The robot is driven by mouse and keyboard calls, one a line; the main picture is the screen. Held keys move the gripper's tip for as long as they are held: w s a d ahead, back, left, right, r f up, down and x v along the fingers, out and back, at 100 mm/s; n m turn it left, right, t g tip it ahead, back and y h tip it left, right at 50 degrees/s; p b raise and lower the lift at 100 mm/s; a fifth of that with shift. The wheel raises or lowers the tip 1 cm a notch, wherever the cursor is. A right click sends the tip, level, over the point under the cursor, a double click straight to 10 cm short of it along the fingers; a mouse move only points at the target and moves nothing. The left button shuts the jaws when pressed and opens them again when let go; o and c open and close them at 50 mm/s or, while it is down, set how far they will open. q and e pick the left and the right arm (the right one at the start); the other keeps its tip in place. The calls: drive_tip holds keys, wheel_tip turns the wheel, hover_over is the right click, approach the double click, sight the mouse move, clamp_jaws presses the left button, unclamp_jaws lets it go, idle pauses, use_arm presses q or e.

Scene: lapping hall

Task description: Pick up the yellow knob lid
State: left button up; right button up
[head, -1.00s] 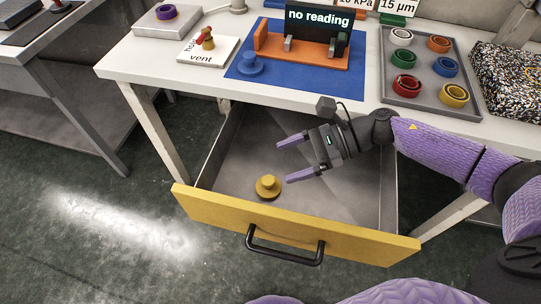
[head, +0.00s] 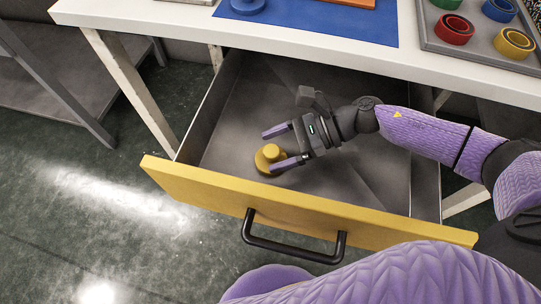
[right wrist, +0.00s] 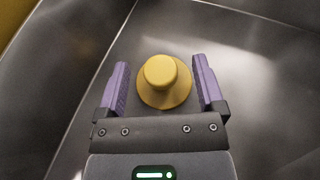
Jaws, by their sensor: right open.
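The yellow knob lid (head: 268,157) lies in the open drawer (head: 232,116), near its yellow front. It is a round disc with a raised knob on top. My right gripper (head: 270,148) is open inside the drawer, with its purple fingers reaching toward the lid. In the right wrist view the lid (right wrist: 163,80) sits between the fingertips of the right gripper (right wrist: 162,72), with a gap on each side. In the head view one finger overlaps the lid's edge. My left gripper is not in view.
The drawer's yellow front (head: 300,205) has a black handle (head: 290,240). The white tabletop (head: 270,40) overhangs the drawer's back. A grey tray (head: 478,45) with coloured rings and a blue mat (head: 330,22) lie on it. The rest of the drawer floor looks empty.

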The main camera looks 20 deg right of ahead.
sight(263, 155)
drive_tip(key=x, duration=0.3)
drive_tip(key=shift+f, duration=0.2)
clamp_jaws()
